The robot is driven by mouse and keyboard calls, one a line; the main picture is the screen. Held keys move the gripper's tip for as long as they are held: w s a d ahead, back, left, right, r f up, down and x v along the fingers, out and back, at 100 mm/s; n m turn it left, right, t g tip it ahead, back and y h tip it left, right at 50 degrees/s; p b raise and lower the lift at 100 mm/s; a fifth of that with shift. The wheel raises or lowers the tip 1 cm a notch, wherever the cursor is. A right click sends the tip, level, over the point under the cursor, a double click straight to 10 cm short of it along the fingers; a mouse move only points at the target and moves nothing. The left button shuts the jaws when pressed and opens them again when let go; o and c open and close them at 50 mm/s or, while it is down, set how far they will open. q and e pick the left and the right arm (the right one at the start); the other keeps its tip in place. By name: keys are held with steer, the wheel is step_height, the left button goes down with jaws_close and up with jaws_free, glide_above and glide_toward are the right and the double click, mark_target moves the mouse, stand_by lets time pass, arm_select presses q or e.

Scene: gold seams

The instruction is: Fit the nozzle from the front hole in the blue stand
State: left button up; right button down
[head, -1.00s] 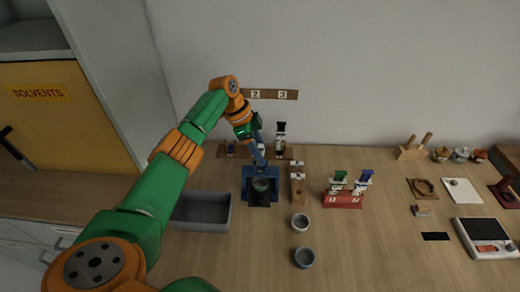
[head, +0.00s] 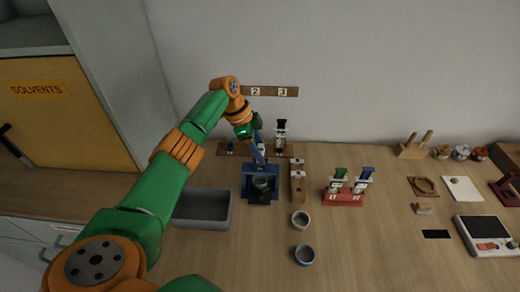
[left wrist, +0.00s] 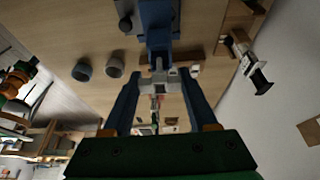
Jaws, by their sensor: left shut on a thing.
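The blue stand (head: 247,186) stands on the table, with a dark round cup-like part (head: 261,184) at its front. In the left wrist view its blue body (left wrist: 158,20) rises at the top centre. My left gripper (head: 263,161) reaches down over the back of the stand. Its blue fingers are shut on a small light-grey piece, clearer in the left wrist view (left wrist: 160,77). I cannot tell from its shape whether this is the nozzle. The fingers and arm hide part of the stand, and the front hole is not clear. My right gripper is not in view.
A grey bin (head: 202,208) lies left of the stand, and a small wooden rack (head: 297,185) close right. A rear rack holds a black-topped syringe (head: 281,134). A red rack (head: 343,199) holds two syringes. Two grey cups (head: 300,220) (head: 304,256) stand in front.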

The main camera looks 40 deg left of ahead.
mark_target(263, 170)
arm_select(q)
steer(key=shift+f+b, duration=2.55)
steer(key=shift+f, duration=0.75)
stand_by(0.5)
steer(key=o, duration=1.4)
steer(key=shift+c, duration=0.2)
steer(key=p+v, duration=0.4)
steer(key=v, duration=0.1)
steer(key=shift+d+p, duration=0.1)
steer(key=shift+p, duration=0.3)
